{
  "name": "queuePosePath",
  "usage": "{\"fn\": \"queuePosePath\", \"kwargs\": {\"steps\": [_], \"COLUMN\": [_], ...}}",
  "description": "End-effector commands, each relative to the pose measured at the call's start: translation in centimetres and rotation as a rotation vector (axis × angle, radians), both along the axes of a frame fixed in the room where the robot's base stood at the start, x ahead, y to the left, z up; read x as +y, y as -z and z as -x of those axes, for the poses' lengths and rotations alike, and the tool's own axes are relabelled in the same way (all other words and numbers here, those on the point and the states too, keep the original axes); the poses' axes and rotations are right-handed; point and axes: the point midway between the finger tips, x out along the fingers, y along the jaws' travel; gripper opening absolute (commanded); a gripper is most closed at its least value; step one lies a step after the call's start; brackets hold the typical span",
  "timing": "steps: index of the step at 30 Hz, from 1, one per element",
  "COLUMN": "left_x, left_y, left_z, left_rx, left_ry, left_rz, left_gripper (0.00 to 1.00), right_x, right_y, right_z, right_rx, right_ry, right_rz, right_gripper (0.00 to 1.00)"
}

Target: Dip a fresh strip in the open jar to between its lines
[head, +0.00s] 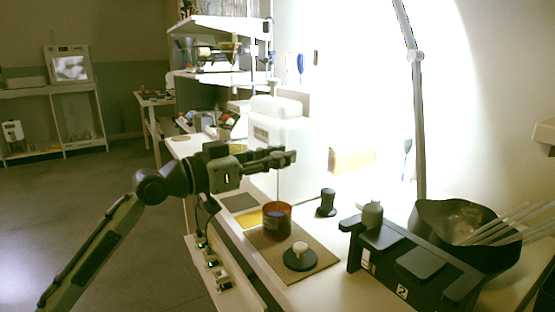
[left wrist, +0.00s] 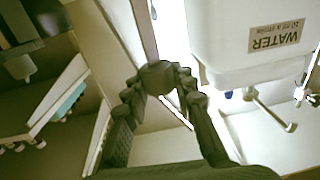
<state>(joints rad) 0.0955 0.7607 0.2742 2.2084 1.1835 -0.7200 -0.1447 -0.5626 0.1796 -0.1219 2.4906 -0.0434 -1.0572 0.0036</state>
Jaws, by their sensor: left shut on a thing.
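Whether the strip's lower end is inside the jar, I cannot tell. In the left wrist view the fingers (left wrist: 161,78) meet at their tips, and the strip (left wrist: 146,35) runs upward from them. The strip's lines are too small to make out. My right gripper is not in view.
A dark disc with a white knob (head: 299,257) lies on the mat. A white water tank (head: 276,135) stands behind the gripper. A black numbered rack (head: 415,262) and a dark bowl with pale rods (head: 445,222) stand at right. A small black bottle (head: 326,203) stands behind the mat.

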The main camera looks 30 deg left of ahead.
Motion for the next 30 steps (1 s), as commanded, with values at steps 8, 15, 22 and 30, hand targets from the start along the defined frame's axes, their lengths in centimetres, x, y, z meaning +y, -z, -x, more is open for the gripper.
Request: {"fn": "queuePosePath", "kwargs": {"steps": [8,15,22,30], "left_x": [0.0,0.0,0.0,0.0], "left_y": [0.0,0.3,0.7,1.0], "left_z": [0.0,0.0,0.0,0.0], "left_rx": [-0.001,0.0,0.0,0.0], "left_ry": [0.0,0.0,0.0,0.0], "left_rz": [0.0,0.0,0.0,0.0], "left_gripper": [0.06,0.06,0.06,0.06], "right_x": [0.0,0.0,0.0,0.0], "right_y": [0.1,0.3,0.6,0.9], "right_z": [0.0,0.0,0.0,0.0], "right_rx": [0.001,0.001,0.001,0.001], "right_ry": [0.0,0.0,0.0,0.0], "right_rz": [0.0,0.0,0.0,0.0], "right_gripper": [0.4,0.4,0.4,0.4]}}
